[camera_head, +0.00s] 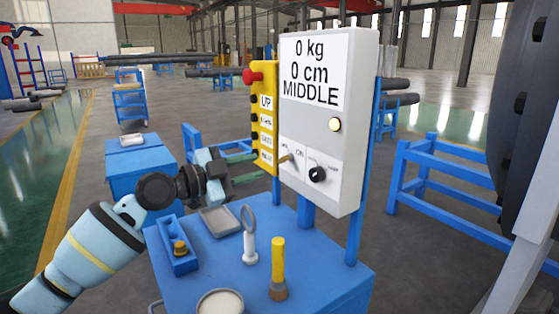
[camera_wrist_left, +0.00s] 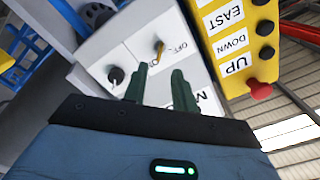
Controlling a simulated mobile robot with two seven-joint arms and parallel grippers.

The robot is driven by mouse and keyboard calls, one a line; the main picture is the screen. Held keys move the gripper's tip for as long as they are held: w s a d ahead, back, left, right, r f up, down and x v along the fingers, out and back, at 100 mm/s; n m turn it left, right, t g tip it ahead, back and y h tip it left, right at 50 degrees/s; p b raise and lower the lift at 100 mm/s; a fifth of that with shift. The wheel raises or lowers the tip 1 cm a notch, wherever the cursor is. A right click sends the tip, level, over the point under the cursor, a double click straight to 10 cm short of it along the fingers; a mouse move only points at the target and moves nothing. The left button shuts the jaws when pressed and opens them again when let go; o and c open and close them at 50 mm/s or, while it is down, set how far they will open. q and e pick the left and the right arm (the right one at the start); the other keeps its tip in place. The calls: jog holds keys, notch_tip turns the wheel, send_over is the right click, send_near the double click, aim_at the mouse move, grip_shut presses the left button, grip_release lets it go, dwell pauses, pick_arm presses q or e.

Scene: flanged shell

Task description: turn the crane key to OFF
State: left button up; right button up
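The crane key (camera_head: 286,159) is a small brass-coloured lever on the lower left of the white control panel (camera_head: 345,150), beside small OFF and ON labels. It also shows in the left wrist view (camera_wrist_left: 158,52), where the panel looks inverted and an OFF label (camera_wrist_left: 180,47) is right of it. My left gripper (camera_head: 257,168) is left of the key, pointing at the panel. Its two green fingers (camera_wrist_left: 161,74) are apart and empty. In the wrist view the key shows beyond and between the fingertips; I see no contact. My right gripper is not in view.
A yellow button box (camera_head: 264,120) with a red knob adjoins the panel's left edge. A black dial (camera_head: 317,174) is right of the key. The blue table (camera_head: 330,275) below carries a magnifier (camera_head: 249,235), a yellow-handled tool (camera_head: 278,265) and trays.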

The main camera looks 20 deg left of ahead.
aim_at(279, 161)
pick_arm(q)
jog(key=p+x, duration=0.1)
jog(key=x, duration=0.6)
jog(key=shift+w+d, duration=0.15)
jog(key=shift+w, duration=0.05)
grip_shut()
